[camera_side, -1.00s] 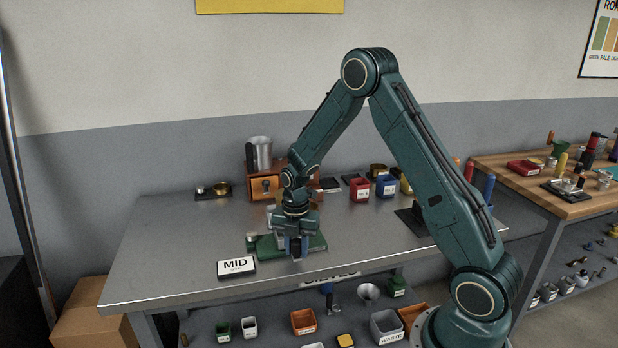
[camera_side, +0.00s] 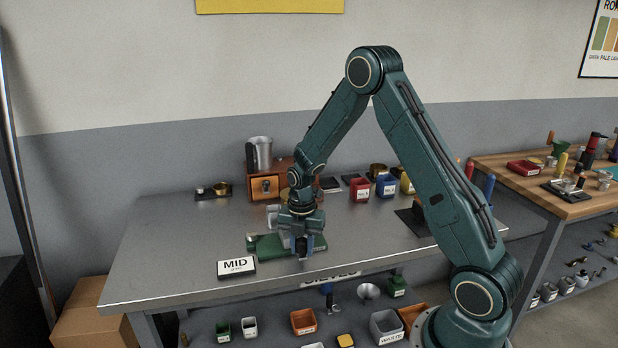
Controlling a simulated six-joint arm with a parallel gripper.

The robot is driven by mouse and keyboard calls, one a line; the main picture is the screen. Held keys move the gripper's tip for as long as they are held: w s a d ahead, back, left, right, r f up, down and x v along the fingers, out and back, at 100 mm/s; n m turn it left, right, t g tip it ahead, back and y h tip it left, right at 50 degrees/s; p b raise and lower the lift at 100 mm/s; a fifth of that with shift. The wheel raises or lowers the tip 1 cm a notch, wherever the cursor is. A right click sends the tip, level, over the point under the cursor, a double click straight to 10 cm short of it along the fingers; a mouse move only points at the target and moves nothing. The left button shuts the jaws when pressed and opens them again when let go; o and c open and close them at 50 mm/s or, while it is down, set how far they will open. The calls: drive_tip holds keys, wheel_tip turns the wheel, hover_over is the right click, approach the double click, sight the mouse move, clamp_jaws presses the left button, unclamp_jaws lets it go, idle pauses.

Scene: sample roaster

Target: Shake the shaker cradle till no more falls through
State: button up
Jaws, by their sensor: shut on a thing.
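The shaker (camera_side: 265,248) is a low green base lying on the steel table, behind and right of a sign reading MID. My gripper (camera_side: 302,250) points down over the right part of the base and is shut on a dark part there, which I take to be the cradle's handle. The gripper hides most of the cradle. A pale metallic part (camera_side: 273,215) shows just left of my wrist. I cannot see any material falling or what lies in the cradle.
The MID sign (camera_side: 237,267) stands near the table's front edge. A wooden box with a metal cup (camera_side: 260,153) is behind my arm. Red (camera_side: 359,189) and blue (camera_side: 387,186) bins stand at the back right. A small scale (camera_side: 213,191) is at back left.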

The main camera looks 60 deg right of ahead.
drive_tip(key=shift+s+d+r, duration=0.1)
drive_tip(key=shift+s+d, duration=0.3)
drive_tip(key=shift+d, duration=0.2)
drive_tip(key=shift+w, duration=0.1)
drive_tip(key=shift+w+a, duration=1.95)
drive_tip(key=shift+a, duration=0.1)
drive_tip(key=shift+s+d, duration=2.05)
drive_tip(key=shift+w, duration=0.1)
